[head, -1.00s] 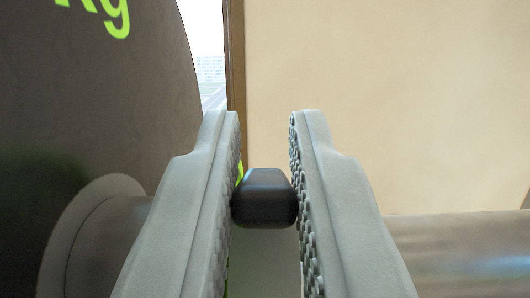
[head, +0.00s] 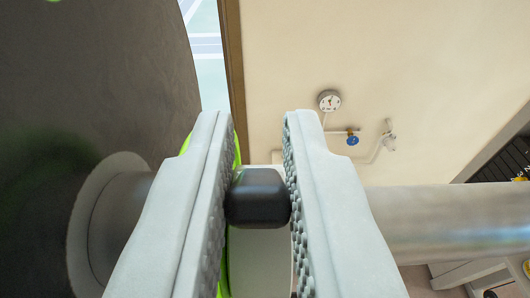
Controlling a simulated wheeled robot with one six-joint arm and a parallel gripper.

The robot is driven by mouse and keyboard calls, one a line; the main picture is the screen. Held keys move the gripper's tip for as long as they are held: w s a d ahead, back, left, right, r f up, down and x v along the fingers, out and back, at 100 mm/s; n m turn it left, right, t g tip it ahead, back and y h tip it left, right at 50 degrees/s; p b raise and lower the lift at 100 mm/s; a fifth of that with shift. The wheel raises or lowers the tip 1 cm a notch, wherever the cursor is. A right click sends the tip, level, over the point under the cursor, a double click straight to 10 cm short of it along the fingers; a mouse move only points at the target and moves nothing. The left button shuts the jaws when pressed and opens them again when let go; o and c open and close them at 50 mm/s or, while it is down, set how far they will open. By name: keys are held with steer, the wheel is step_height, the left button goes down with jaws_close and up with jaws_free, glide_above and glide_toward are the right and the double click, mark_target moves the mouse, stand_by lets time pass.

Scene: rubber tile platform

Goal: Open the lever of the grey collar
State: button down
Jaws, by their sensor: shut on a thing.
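My gripper (head: 260,120) is in the middle of the head view, its two grey textured fingers shut on a black block-shaped lever end (head: 258,198). Below and behind the lever, a pale grey collar (head: 260,262) shows between the fingers; most of it is hidden by them. A bright green edge (head: 239,150) shows beside the left finger. The collar sits around a metal bar, whose sleeve (head: 430,222) runs off to the right.
A large dark weight plate (head: 90,70) fills the left side, close to my left finger. A beige wall (head: 400,60) with a round gauge (head: 329,100), pipes and a blue valve (head: 352,140) is beyond. A dark rack (head: 495,165) stands at the far right.

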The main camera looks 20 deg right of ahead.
steer(key=shift+w+d+r+g+y, duration=0.15)
steer(key=shift+w+g+y, duration=0.15)
steer(key=shift+g, duration=0.55)
steer(key=shift+w+d+r+g+y, duration=0.15)
steer(key=shift+w+g+y, duration=0.15)
steer(key=shift+g, duration=0.55)
steer(key=shift+a+g, duration=0.1)
steer(key=shift+g, duration=0.2)
steer(key=c, duration=1.4)
jaws_free()
steer(key=shift+o, duration=0.2)
